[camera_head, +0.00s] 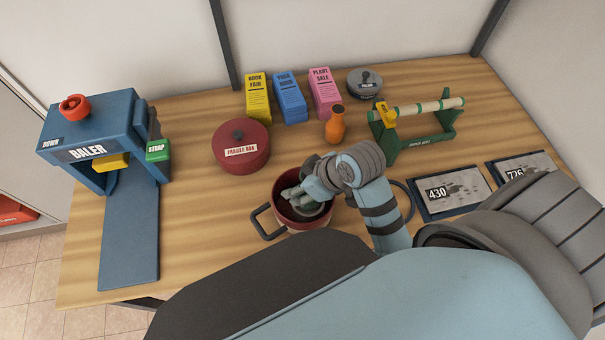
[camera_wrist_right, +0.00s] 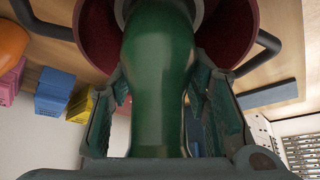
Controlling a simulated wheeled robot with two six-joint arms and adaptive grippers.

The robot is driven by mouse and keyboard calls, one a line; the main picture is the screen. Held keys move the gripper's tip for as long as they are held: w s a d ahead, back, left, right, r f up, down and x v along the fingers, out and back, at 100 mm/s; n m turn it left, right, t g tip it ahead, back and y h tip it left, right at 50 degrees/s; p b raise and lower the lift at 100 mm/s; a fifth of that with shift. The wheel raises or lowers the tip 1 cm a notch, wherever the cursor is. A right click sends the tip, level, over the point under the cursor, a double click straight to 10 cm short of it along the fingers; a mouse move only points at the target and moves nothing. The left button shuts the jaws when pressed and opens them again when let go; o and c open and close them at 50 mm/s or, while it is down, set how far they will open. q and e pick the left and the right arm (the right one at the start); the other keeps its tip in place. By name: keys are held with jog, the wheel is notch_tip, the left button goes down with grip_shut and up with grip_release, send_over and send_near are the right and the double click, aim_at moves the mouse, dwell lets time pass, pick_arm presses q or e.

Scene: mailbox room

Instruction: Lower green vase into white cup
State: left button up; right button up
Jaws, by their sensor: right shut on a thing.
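A green vase (camera_wrist_right: 160,80) fills the middle of the right wrist view. My right gripper (camera_head: 300,196) is shut on it, one finger on each side. In the head view they are at the mouth of a dark red pot (camera_head: 302,226) with black loop handles. In the wrist view, a pale rim (camera_wrist_right: 121,12), which looks like the white cup, shows around the vase's far end inside the pot. The vase hides most of this cup, so I cannot tell how deep the vase sits in it. My left gripper is out of view.
The blue baler (camera_head: 92,140) stands at left. A round red lid (camera_head: 241,147), an orange vase (camera_head: 335,127), several upright boxes (camera_head: 290,98) and a grey lid (camera_head: 365,84) are behind the pot. A green roll stand (camera_head: 415,140) and number plates (camera_head: 452,193) are to the right.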

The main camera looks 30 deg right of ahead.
jog(key=o, duration=1.4)
